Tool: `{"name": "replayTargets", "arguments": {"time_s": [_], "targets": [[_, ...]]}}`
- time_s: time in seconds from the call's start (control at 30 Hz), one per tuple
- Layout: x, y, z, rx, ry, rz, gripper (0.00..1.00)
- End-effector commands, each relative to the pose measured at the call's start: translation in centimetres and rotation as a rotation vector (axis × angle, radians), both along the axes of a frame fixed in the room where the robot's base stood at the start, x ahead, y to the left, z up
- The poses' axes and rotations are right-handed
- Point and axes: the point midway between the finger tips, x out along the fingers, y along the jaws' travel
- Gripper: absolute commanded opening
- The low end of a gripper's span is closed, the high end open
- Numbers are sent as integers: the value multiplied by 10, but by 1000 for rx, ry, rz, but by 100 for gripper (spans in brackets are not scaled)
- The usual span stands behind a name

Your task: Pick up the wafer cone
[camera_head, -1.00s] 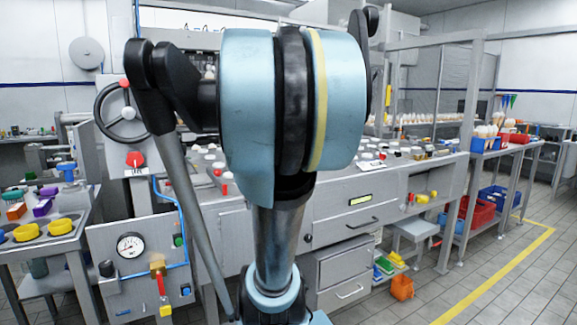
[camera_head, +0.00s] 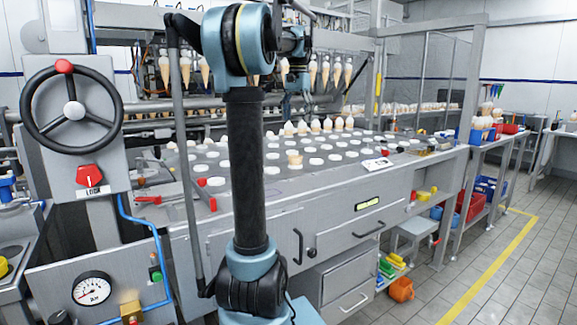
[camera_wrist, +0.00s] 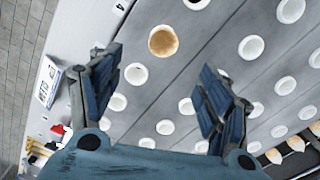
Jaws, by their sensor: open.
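The wafer cone (camera_head: 295,158) stands in a hole of the grey machine deck (camera_head: 330,180), to the right of my arm's upright link in the head view. In the wrist view the cone (camera_wrist: 163,41) shows from above as a tan round mouth in a white-rimmed hole. My gripper (camera_wrist: 158,80) is open, with its two blue fingers wide apart and nothing between them. The cone appears beyond the fingertips, roughly in line with the gap, and apart from them. In the head view the gripper's fingers are too small to tell clearly.
Several white-rimmed holes surround the cone. A row of topped cones (camera_head: 330,125) stands at the deck's back, and more cones (camera_head: 337,72) hang from the machine above. A sign (camera_head: 378,164) sits on the front edge. A handwheel (camera_head: 72,110) is at left.

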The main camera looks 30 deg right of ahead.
Motion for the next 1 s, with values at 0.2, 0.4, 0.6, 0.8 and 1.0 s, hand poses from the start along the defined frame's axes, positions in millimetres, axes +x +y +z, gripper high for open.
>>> {"name": "replayTargets", "arguments": {"time_s": [0.2, 0.4, 0.6, 0.8, 1.0], "targets": [[4, -4, -11, 2, 2, -10, 71], [4, -1, -46, 2, 2, -6, 71], [5, -1, -81, 2, 2, -5, 71], [5, -1, -109, 2, 2, -5, 71], [5, -1, -121, 2, 2, -5, 71]]}}
